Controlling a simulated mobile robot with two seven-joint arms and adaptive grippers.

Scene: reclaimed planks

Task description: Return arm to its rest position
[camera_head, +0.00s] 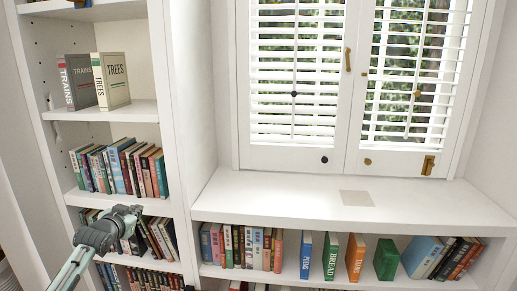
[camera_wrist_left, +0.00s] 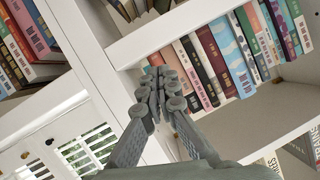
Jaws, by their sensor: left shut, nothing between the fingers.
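My left gripper (camera_head: 128,212) comes in from the lower left in the head view, in front of the lower shelves of the left bookcase. It is shut with nothing in its fingers. In the left wrist view, the fingertips (camera_wrist_left: 158,85) meet in front of a bookcase upright. The right gripper is not in view.
The left bookcase holds TRAINS (camera_head: 78,82) and TREES (camera_head: 111,80) books above rows of books (camera_head: 118,168). A white window bench (camera_head: 290,200) with a flat beige square (camera_head: 357,198) is at right. Below it stand a BREAD book (camera_head: 331,257), an orange book (camera_head: 355,258) and a green book (camera_head: 386,260).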

